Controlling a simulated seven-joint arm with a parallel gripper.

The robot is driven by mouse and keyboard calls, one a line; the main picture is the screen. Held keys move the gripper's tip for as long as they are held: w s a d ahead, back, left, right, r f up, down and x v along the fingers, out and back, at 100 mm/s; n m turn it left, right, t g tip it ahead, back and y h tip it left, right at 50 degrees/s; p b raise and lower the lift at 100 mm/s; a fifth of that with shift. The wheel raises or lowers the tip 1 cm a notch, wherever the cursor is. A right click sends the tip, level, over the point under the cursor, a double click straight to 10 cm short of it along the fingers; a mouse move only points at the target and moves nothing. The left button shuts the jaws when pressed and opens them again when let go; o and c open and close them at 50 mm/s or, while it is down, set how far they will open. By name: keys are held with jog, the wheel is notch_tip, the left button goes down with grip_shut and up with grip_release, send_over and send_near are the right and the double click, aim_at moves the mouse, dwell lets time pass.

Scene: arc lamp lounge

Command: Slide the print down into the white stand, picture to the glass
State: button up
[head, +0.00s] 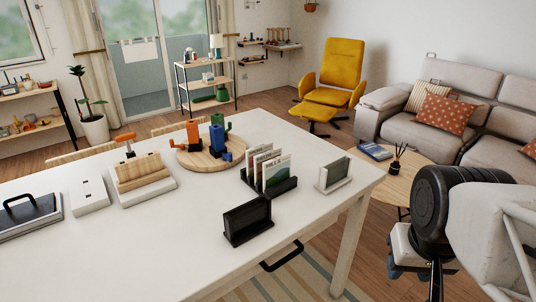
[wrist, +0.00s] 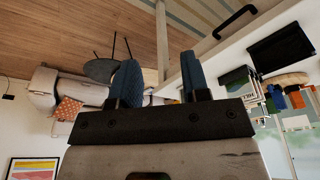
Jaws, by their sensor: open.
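Several upright prints (head: 276,172) stand in slots of a black rack (head: 270,190) on the white table; the front one has a green picture. The white stand (head: 333,176), with a grey-green pane, stands right of the rack near the table's right edge; no print is clearly visible in it. My gripper (head: 421,272) is off the table's right side, apart from all of these. In the wrist view my gripper (wrist: 158,80) has its two blue fingers wide apart with nothing between them. That view is upside down, and the rack (wrist: 240,84) shows beyond the right finger.
A black stand (head: 248,220) is in front of the rack. A round wooden board (head: 205,155) with orange, blue and green pieces is behind it. A wooden block holder (head: 142,175), a white box (head: 89,196) and a dark handled case (head: 30,214) lie left. The table's front middle is clear.

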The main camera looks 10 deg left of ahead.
dwell(0.3)
jog(key=w+a+r+m, duration=0.15)
jog(key=w+a, duration=0.25)
jog(key=w, duration=0.6)
jog(key=w+a+r+m+g, duration=0.1)
jog(key=w+a+r, duration=0.2)
jog(key=w, duration=0.6)
jog(key=w+a+r+m, duration=0.2)
jog(key=w+a, duration=0.2)
jog(key=w, duration=0.6)
jog(key=w+a+f+m, duration=0.1)
jog(key=w+a+f, duration=0.2)
jog(key=w+a, duration=0.4)
jog(key=w+a+f+m+g, duration=0.1)
jog(key=w+a+f, duration=0.3)
jog(key=w+a, duration=0.4)
jog(key=w+a+f+m, duration=0.2)
jog(key=w+a+f, duration=0.2)
jog(key=w+a, duration=0.4)
jog(key=shift+w+a+f+g, duration=0.15)
jog(key=shift+w+g, duration=0.15)
jog(key=shift+w, duration=1)
jog(key=shift+f, duration=0.15)
jog(key=shift+f, duration=1.2)
